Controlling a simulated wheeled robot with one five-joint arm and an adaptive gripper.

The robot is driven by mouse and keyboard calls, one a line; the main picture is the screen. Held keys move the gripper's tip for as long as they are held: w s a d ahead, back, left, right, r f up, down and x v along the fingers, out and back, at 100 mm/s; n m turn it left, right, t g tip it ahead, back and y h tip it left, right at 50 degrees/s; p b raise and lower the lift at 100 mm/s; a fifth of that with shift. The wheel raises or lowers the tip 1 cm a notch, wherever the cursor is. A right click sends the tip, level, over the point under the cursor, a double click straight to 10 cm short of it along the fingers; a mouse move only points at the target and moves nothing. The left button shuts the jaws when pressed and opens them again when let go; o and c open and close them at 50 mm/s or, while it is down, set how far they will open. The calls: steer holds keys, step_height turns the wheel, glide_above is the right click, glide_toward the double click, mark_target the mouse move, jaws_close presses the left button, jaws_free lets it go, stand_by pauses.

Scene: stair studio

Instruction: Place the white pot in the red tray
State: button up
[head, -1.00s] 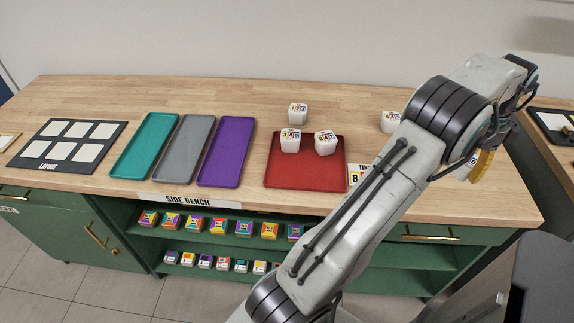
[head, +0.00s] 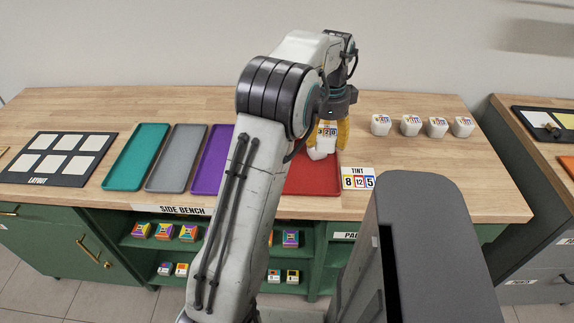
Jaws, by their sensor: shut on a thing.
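My gripper (head: 330,140), with yellow fingers, is shut on a white pot (head: 328,131) with a coloured number label. It is over the right part of the red tray (head: 318,183) in this view. White surface also shows just below the label; I cannot tell whether it belongs to the held pot or to another pot behind or beneath it. I cannot tell whether the held pot touches the tray. My arm hides the left part of the tray and any pots there.
Several white pots (head: 411,125) stand in a row on the bench at the right. A TINT card (head: 358,178) lies just right of the red tray. Purple (head: 209,168), grey (head: 177,160) and teal (head: 138,157) trays lie to the left.

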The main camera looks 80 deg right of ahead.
steer(key=shift+s+a, duration=0.1)
steer(key=shift+a+f+n, duration=0.1)
steer(key=shift+n, duration=0.2)
steer(key=w+f, duration=0.2)
steer(key=w, duration=0.1)
steer(key=w+a+f, duration=0.1)
steer(key=w+f, duration=0.1)
steer(key=w, duration=0.2)
steer(key=w+f+p, duration=0.1)
steer(key=w+f, duration=0.1)
steer(key=w, duration=0.1)
steer(key=shift+w+a, duration=0.25)
steer(key=shift+a, duration=0.1)
steer(key=shift+w+f+p, duration=0.3)
steer(key=shift+w+f, duration=0.1)
steer(key=shift+w, duration=0.1)
steer(key=shift+f+p, duration=0.75)
steer(key=shift+f, duration=1.3)
steer(key=o, duration=1.3)
steer(key=shift+f, duration=0.1)
steer(key=shift+c, duration=0.2)
